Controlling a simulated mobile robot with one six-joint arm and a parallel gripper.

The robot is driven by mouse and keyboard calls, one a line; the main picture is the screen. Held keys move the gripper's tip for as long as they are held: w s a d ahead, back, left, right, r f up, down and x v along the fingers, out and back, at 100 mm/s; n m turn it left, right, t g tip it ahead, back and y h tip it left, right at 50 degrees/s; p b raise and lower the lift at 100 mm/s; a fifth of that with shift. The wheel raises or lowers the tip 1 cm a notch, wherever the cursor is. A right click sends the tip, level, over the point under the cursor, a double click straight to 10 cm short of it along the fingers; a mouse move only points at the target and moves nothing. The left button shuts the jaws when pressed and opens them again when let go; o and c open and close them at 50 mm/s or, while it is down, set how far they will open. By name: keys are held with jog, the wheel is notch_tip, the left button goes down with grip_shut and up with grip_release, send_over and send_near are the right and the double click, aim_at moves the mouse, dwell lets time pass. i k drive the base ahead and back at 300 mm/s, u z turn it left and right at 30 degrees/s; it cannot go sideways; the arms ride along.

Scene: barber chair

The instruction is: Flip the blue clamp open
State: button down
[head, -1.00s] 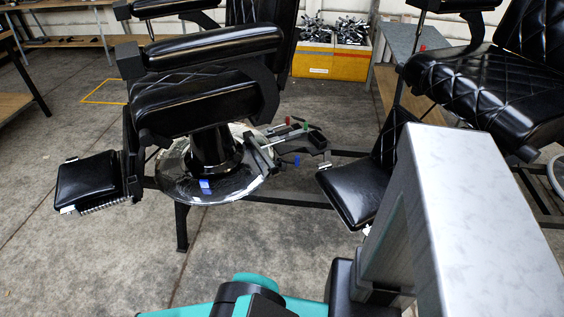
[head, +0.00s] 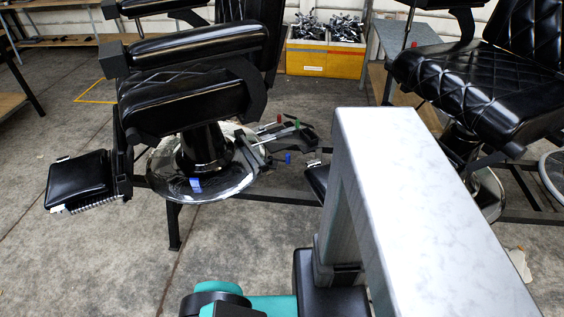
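The blue clamp (head: 288,158) is a small upright blue piece. It sits at the front side of the dark bracket (head: 290,135) beside the round chrome base of the left barber chair. A red piece (head: 279,119) and a green piece (head: 296,125) stand on the same bracket, behind the blue one. The blue clamp is too small in the head view to tell how far it is turned. No fingers of my gripper show, so I cannot see whether it is open or shut. My arm parts in the foreground are well in front of the clamp.
The chrome base (head: 215,185) of the left chair is left of the clamp, and its footrest (head: 80,182) sticks out at far left. A second black chair (head: 470,85) stands at right. A yellow bin (head: 325,62) is behind. The floor at front left is clear.

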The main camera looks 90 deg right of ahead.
aim_at(269, 160)
jog(key=u, duration=0.1)
jog(key=k, duration=1.8)
jog(key=z, duration=0.45)
jog(key=i, duration=1)
jog(key=z, duration=0.05)
